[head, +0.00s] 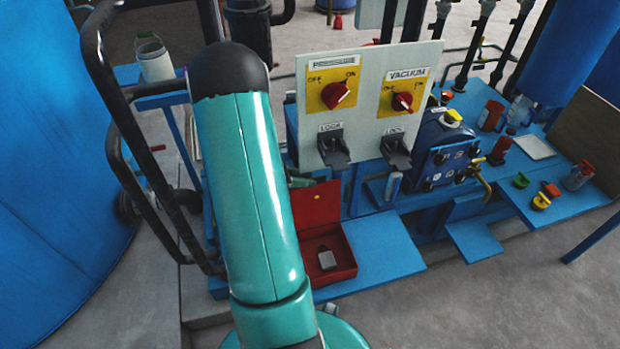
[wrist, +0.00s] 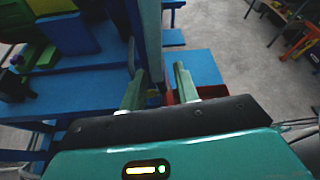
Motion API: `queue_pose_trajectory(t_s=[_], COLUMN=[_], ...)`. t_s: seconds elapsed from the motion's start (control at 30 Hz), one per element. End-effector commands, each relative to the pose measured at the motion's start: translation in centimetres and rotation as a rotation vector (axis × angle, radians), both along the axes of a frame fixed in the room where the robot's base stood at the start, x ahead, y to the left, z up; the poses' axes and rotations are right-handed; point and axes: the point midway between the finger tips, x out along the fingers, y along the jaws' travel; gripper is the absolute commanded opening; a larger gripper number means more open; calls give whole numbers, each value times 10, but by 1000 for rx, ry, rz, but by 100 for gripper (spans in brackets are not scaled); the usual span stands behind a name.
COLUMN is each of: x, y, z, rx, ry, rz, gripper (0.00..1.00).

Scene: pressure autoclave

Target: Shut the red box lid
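The red box (head: 345,262) sits on the blue platform in the head view, partly behind my teal arm. Its lid (head: 317,204) stands raised at the back, so the box is open. A grey padlock-like item (head: 326,258) lies inside. My gripper (wrist: 159,70) shows in the wrist view with its two green fingers apart and no object clearly held. A small red patch (wrist: 169,98), perhaps part of the box or lid, shows between the fingers; contact cannot be told. In the head view my arm hides the gripper.
A white panel (head: 368,75) with pressure and vacuum knobs and black lock latches stands behind the box. A blue machine (head: 440,140) is to its right. The blue platform (head: 385,250) right of the box is clear. Black pipe rails (head: 135,165) and a blue tank (head: 50,180) flank the left.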

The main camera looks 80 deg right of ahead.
Motion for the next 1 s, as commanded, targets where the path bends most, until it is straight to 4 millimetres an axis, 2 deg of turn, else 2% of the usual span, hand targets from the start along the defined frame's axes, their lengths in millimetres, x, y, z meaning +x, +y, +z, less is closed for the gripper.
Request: queue_pose_trajectory(t_s=[0.2, 0.47, 0.63, 1.0], x=[-14, -15, -15, -15], y=[-8, -9, -9, -7], z=[-7, -8, -8, -7], rx=[-1, -2, -1, -2], ry=[-2, -1, -1, -1], rz=[1, 2, 1, 2], gripper=[31, 31, 0, 0])
